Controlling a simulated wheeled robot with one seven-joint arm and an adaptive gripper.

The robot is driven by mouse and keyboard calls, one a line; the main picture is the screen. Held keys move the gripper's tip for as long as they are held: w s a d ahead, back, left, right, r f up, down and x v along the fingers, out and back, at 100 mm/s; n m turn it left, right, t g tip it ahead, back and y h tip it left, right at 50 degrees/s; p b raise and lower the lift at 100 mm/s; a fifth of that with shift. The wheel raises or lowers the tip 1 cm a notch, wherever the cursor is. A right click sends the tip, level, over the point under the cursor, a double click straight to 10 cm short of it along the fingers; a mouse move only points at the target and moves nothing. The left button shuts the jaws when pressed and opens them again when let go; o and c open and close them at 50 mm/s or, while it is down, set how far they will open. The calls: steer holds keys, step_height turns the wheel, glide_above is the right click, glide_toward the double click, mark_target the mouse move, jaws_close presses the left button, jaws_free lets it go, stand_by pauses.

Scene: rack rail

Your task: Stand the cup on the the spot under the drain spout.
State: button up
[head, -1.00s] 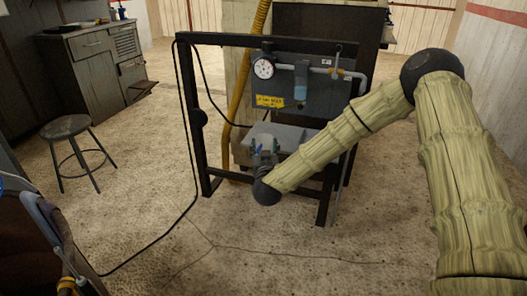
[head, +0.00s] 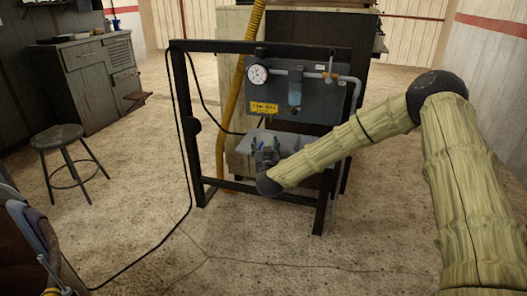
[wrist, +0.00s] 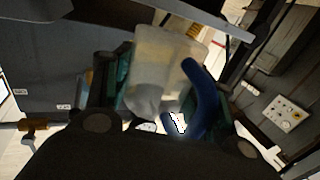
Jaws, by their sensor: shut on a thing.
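My gripper (head: 267,148) is low in front of the rack panel in the head view, over the grey box-like ledge (head: 240,156). It is shut on the cup (wrist: 165,70), a pale translucent vessel between the dark fingers in the wrist view. A thick blue curved piece (wrist: 202,100) shows at the cup's right side, seemingly its handle. In the head view the cup is small and mostly hidden by my gripper. A bluish bowl (head: 295,93) hangs on the panel, above and right of my gripper. The drain spout and the spot under it cannot be made out clearly.
A black frame (head: 183,120) surrounds the grey panel (head: 318,92), which carries a round gauge (head: 257,74) and a pipe (head: 318,75). A yellow hose (head: 240,85) runs behind. A black cable (head: 187,190) crosses the floor. A stool (head: 58,137) stands left. The front floor is mostly clear.

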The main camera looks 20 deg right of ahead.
steer(key=shift+w+d, duration=0.55)
steer(key=shift+w, duration=0.3)
steer(key=shift+w+d+f, duration=0.1)
steer(key=shift+w+d, duration=0.45)
steer(key=shift+w, duration=0.3)
steer(key=shift+w+d+f, duration=0.1)
steer(key=shift+w+d, duration=0.5)
steer(key=shift+w, duration=0.2)
steer(key=shift+w+d, duration=0.55)
steer(key=shift+w, duration=0.3)
steer(key=shift+f, duration=0.55)
steer(key=o, duration=1.1)
steer(key=shift+s, duration=0.1)
